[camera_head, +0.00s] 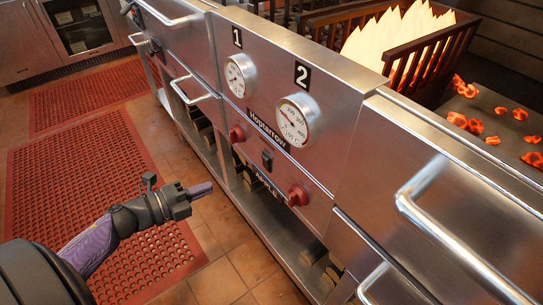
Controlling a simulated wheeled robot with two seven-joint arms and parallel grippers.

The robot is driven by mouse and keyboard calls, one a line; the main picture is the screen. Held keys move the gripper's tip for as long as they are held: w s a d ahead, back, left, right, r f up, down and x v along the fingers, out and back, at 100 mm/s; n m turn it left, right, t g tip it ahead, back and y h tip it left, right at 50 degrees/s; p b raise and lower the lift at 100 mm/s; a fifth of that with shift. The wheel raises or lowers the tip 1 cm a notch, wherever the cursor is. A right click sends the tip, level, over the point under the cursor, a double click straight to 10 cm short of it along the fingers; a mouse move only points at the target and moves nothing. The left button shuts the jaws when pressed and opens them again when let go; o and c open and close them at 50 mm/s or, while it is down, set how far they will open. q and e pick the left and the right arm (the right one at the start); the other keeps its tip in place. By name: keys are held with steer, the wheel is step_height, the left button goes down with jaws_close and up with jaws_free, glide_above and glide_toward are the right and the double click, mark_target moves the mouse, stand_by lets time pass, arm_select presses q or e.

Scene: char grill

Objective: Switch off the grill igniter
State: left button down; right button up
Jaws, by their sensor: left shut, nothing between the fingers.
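The grill's steel front panel (318,158) fills the middle of the view. A small black switch (267,160) sits on it between two red knobs, one at the left (237,134) and one at the lower right (298,195). I cannot tell the switch's position at this size. Flames (395,40) burn in the grill above. My left gripper (208,188) is shut and empty. It is in front of the panel, left of and lower in the picture than the switch, apart from it. My right gripper is not in view.
Two round gauges, 1 (239,76) and 2 (298,120), are above the switch. Bar handles stick out from the fronts, including a large one at the right (425,215). Glowing coals (474,126) lie at the right. Red mats (85,180) cover the open floor at left.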

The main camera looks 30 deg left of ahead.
arm_select(q)
steer(key=b, duration=0.4)
glide_toward(265, 162)
step_height(265, 162, down, 2)
steer(key=w, duration=0.3)
steer(key=w+d, duration=0.1)
steer(key=w+d+b, duration=0.1)
steer(key=shift+w+d+r, duration=0.1)
steer(key=shift+w+d, duration=0.05)
steer(key=shift+w, duration=0.25)
steer(key=shift+w+d, duration=0.1)
steer(key=shift+w, duration=0.2)
steer(key=shift+r, duration=0.1)
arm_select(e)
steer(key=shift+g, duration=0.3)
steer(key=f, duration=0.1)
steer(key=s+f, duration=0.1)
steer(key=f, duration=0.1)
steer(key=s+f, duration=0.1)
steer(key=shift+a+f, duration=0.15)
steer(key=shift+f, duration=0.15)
